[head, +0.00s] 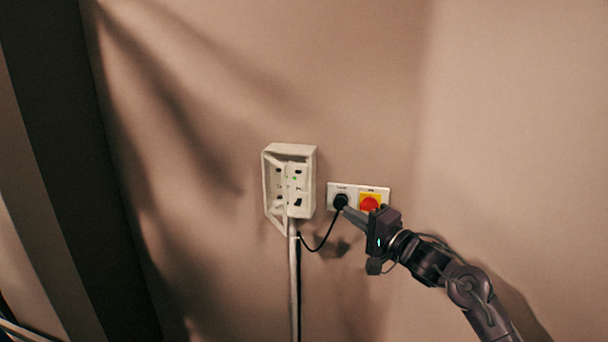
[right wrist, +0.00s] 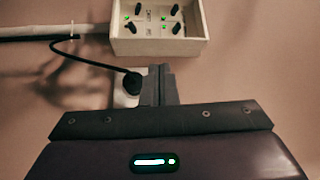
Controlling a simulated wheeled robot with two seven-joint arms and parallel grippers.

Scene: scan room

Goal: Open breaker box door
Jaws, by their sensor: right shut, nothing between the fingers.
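The white breaker box (head: 308,172) is on the wall in the middle of the head view. Its pale, frame-like door (head: 274,218) appears to stand out from the left side, swung away from the front. Black switches and green lights show inside. The box also shows at the top of the right wrist view (right wrist: 190,46), with knobs and green lights exposed; the door is not clear there. My right gripper (head: 348,213) is shut and empty, to the lower right of the box and apart from it. Its closed fingers also show in the wrist view (right wrist: 158,82). My left gripper is not in view.
A white wall plate (head: 333,188) beside the box holds a black plug (head: 340,201) and a red knob (head: 370,204) on yellow. My right fingertips are close to the plug; contact is unclear. A black cable (head: 322,241) loops toward a vertical conduit (head: 294,285). The wall left of the box is clear.

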